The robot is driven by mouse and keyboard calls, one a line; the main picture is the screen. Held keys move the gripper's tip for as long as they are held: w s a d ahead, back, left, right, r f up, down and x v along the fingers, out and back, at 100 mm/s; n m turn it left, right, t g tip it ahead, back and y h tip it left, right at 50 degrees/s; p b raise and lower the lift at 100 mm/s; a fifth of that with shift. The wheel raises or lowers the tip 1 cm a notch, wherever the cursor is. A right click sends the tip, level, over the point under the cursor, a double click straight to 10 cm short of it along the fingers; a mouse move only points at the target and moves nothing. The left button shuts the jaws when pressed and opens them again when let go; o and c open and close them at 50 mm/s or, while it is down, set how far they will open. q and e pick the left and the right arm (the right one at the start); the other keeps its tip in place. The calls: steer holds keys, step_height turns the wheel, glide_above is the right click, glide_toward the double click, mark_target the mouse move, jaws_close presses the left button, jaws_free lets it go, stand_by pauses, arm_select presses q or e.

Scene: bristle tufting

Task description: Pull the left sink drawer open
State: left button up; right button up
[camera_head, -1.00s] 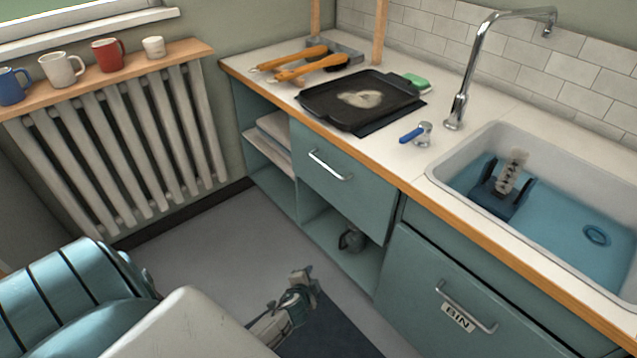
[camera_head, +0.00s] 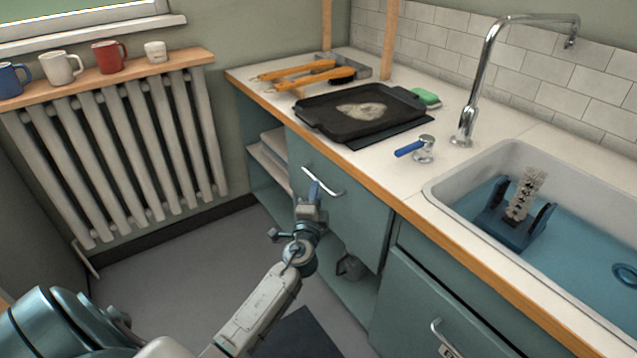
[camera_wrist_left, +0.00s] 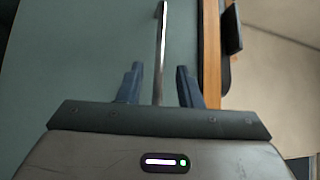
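The left sink drawer (camera_head: 352,215) has a teal front with a metal bar handle (camera_head: 334,190) and looks closed under the worktop. My left gripper (camera_head: 313,186) is at the left part of this handle in the head view. In the left wrist view the handle (camera_wrist_left: 160,50) runs between the two blue fingers of the left gripper (camera_wrist_left: 159,85), with a gap on each side. The fingers are apart. How deep the handle sits between them is hard to tell. My right gripper is not in view.
The worktop (camera_head: 402,180) with its wooden edge overhangs the drawer and holds a black tray (camera_head: 325,118). An open shelf lies below the drawer. A second handle (camera_head: 443,338) is at lower right. A radiator (camera_head: 130,150) stands at left; the floor between is clear.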

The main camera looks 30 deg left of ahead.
arm_select(q)
steer(key=x, duration=0.5)
jaws_close()
